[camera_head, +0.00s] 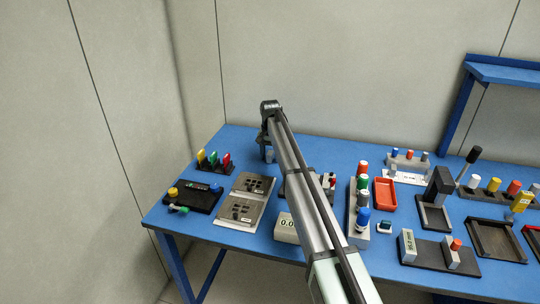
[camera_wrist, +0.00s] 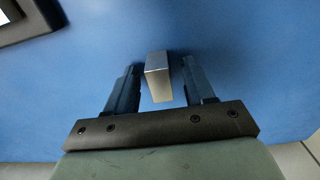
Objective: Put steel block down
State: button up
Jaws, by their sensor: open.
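The steel block (camera_wrist: 158,82) is a small grey metal block with a bright top edge. In the wrist view it stands on the blue table between the two dark fingers of my gripper (camera_wrist: 160,67). The fingers are open, with a gap showing on each side of the block. In the head view my gripper (camera_head: 266,141) points down at the back left part of the table, and the block (camera_head: 269,155) shows only as a small grey patch at the fingers.
The blue table (camera_head: 240,140) is bare around the block. Coloured clips (camera_head: 214,160) stand to the left, and a grey plate with dark slots (camera_head: 241,211) lies in front. A red tray (camera_head: 384,194) and several fixtures fill the right side. A wall rises behind.

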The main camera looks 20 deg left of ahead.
aim_at(270, 153)
notch_tip(270, 153, up, 12)
dwell(0.6)
jog(key=shift+a+r, duration=0.1)
